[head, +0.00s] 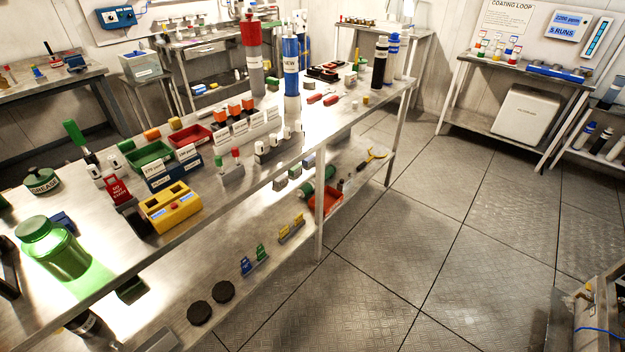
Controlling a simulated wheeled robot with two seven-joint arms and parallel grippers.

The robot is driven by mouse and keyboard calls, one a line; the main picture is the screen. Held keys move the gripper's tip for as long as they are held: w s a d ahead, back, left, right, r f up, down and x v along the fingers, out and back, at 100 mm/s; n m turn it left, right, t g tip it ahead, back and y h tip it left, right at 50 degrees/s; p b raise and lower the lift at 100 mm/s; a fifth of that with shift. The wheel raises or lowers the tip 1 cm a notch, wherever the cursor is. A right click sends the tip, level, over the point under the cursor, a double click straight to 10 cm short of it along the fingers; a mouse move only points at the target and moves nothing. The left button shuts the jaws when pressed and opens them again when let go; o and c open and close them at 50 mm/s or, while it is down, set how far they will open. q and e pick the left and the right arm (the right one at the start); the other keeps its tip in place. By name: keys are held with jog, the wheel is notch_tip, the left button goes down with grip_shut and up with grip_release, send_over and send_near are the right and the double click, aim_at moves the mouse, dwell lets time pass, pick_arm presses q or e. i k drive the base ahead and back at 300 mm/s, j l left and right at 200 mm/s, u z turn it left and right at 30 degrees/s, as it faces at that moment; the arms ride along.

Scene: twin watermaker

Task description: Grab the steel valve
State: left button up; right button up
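I cannot single out a steel valve in the head view; the small metal parts on the benches are too small to tell apart. The long steel workbench (330,125) runs from the lower left to the upper middle and carries many items on its top and on its lower shelf (285,262). Neither of my grippers can be made out in this view.
On the bench stand a green jar (52,248), a yellow block (170,207), a green tray (149,156) and tall red (251,50) and blue (291,65) cylinders. A side table (520,75) stands at the back right. The floor (420,240) between is clear.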

aim_at(349, 178)
jog(key=i+l+u, duration=0.35)
jog(key=l, duration=0.25)
jog(key=i+l+u, duration=0.2)
jog(key=i+l, duration=0.15)
jog(key=i+l+u, duration=0.2)
jog(key=l, duration=0.15)
jog(key=i+l+u, duration=0.15)
jog(key=l, duration=0.25)
jog(key=i+l, duration=0.15)
jog(key=l, duration=0.2)
jog(key=i+l, duration=0.1)
jog(key=l, duration=0.25)
jog(key=i+l, duration=0.15)
jog(key=l, duration=0.25)
jog(key=i+l, duration=0.15)
jog(key=l, duration=0.2)
jog(key=i+l+u, duration=0.1)
jog(key=l, duration=0.25)
jog(key=i+l, duration=0.15)
jog(key=l, duration=0.2)
jog(key=i+l, duration=0.1)
jog(key=l, duration=0.3)
jog(key=i+l, duration=0.15)
jog(key=l, duration=0.2)
